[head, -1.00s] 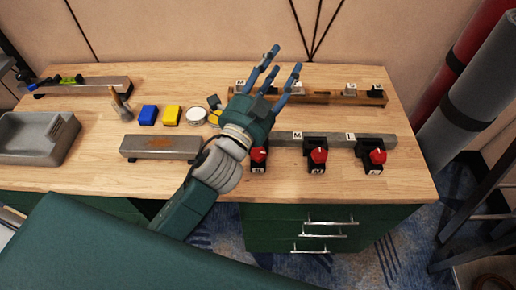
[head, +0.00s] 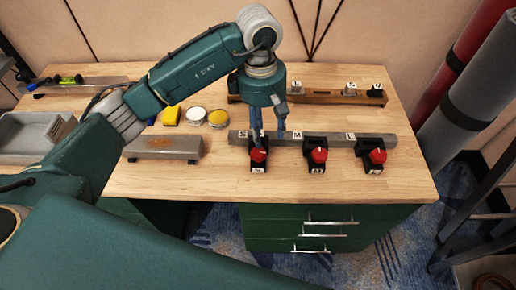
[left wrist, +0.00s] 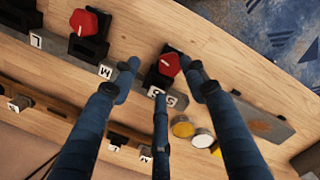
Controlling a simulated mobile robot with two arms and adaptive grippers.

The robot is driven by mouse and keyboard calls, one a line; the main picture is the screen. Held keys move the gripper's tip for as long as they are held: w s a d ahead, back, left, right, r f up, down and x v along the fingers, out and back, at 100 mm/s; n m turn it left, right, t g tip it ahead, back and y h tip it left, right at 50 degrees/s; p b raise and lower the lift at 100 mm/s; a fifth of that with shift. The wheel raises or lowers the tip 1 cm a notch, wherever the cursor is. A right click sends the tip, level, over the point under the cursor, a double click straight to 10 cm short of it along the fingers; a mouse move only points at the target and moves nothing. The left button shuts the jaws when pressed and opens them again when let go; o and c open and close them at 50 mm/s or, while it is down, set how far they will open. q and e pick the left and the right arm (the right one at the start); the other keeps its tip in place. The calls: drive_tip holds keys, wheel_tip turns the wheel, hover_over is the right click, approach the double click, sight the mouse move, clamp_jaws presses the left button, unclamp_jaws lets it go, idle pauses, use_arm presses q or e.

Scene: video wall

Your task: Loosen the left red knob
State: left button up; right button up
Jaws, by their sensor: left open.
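The left red knob (head: 258,155) sits on a black base at the left end of the front grey rail (head: 345,139). In the left wrist view the red knob (left wrist: 170,64) has a white mark and lies between my spread fingertips. My left gripper (head: 267,134) points down above and just behind this knob, with its blue fingers apart and empty. Whether a finger touches the knob I cannot tell. The middle red knob (head: 319,155) and the right red knob (head: 377,156) stand to the right on the same rail. My right gripper is not in view.
A wooden rail (head: 330,97) with small labelled blocks lies behind. A grey block (head: 165,147) with a rusty patch, a yellow block (head: 171,116) and round white and yellow buttons lie left. A grey tray (head: 25,132) is at far left. The front tabletop is clear.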

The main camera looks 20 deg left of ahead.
sight(258, 152)
use_arm(q)
drive_tip(key=shift+y, duration=0.4)
drive_tip(key=f+p, duration=0.1)
drive_tip(key=f, duration=0.2)
drive_tip(key=a+f+p, duration=0.1)
drive_tip(key=f, duration=0.2)
drive_tip(key=a+f, duration=0.1)
drive_tip(key=f, duration=0.2)
drive_tip(key=shift+w+a+f+p, duration=0.1)
drive_tip(key=shift+f+p, duration=0.05)
drive_tip(key=shift+p, duration=0.25)
drive_tip(key=shift+f, duration=0.5)
drive_tip(key=c, duration=0.8)
